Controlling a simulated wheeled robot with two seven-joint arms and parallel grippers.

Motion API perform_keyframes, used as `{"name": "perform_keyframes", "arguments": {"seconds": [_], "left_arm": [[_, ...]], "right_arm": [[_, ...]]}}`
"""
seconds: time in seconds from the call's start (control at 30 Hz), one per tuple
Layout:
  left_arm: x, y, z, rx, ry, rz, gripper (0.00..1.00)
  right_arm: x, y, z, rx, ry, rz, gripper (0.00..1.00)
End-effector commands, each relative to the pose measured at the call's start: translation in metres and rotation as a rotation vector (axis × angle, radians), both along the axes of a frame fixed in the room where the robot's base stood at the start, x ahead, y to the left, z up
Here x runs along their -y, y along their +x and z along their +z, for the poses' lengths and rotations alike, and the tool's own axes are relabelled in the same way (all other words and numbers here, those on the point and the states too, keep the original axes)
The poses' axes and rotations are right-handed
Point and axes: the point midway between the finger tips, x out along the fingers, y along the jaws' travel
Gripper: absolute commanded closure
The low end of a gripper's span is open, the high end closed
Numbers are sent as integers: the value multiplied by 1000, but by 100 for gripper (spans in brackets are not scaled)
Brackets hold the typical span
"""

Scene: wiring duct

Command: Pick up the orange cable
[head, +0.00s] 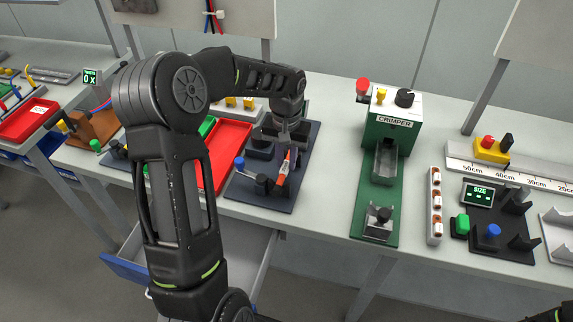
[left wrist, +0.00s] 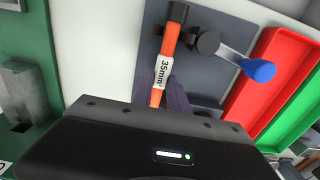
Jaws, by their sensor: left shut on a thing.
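The orange cable (head: 283,172) is a short thick piece with a white label reading 35mm² in the left wrist view (left wrist: 164,72). It has a dark end and lies over the dark blue-grey plate (head: 300,182), beside a black fixture with a blue-knobbed lever (left wrist: 258,70). My left gripper (head: 291,150) comes down over the cable from above and is shut on it; the wrist body hides the near end of the cable. I cannot tell whether the cable is clear of the fixture.
A red tray (head: 226,150) is left of the plate. Bare bench lies between plate and crimper.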

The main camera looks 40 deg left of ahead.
Motion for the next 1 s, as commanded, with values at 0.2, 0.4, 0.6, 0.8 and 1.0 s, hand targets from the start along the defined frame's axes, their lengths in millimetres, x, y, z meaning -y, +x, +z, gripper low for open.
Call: {"name": "perform_keyframes", "arguments": {"seconds": [0.2, 0.4, 0.6, 0.8, 1.0], "left_arm": [[0, 0, 0, 0, 0, 0, 100], [0, 0, 0, 0, 0, 0, 100], [0, 1, 7, 3, 1, 0, 100], [0, 1, 36, 5, 2, 0, 100], [0, 1, 76, 5, 2, -1, 100]], "right_arm": [[0, 0, 0, 0, 0, 0, 64], [0, 0, 0, 0, 0, 0, 64], [0, 0, -2, 0, 0, 0, 64], [0, 1, -8, 3, 2, 1, 64], [-1, 2, -14, 5, 3, 1, 64]]}}
